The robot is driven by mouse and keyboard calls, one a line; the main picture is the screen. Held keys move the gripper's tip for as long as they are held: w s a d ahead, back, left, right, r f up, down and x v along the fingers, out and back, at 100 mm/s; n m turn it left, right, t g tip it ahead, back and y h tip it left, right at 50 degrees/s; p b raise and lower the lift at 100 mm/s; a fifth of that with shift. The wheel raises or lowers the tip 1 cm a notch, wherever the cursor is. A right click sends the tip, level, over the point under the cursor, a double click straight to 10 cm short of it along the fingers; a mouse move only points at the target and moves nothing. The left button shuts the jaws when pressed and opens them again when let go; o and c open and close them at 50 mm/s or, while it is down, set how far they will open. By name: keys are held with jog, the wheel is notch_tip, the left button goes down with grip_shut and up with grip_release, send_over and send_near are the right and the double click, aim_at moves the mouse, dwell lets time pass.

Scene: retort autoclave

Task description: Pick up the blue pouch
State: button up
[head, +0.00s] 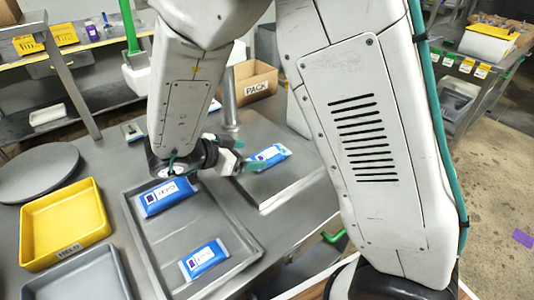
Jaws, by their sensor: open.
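Three blue pouches with white labels are in the head view. A second blue pouch (165,198) lies in the upper left of a grey tray (250,246). A third blue pouch (204,260) lies nearer the front of the same tray. My gripper (250,165) is open at the left end of the back pouch. Its fingers overlap that pouch's edge in the picture; I cannot tell whether they touch it.
A yellow bin (65,228) labelled HELD, a grey bin (80,277) and a round grey disc (38,172) stand at left. A cardboard PACK box (258,85) and a metal post (229,100) stand behind my gripper. My arm hides part of the table.

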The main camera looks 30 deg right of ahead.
aim_at(267, 154)
jog(key=x, duration=0.7)
jog(key=shift+s, duration=0.1)
jog(key=c, duration=1.2)
jog(key=shift+r, duration=0.1)
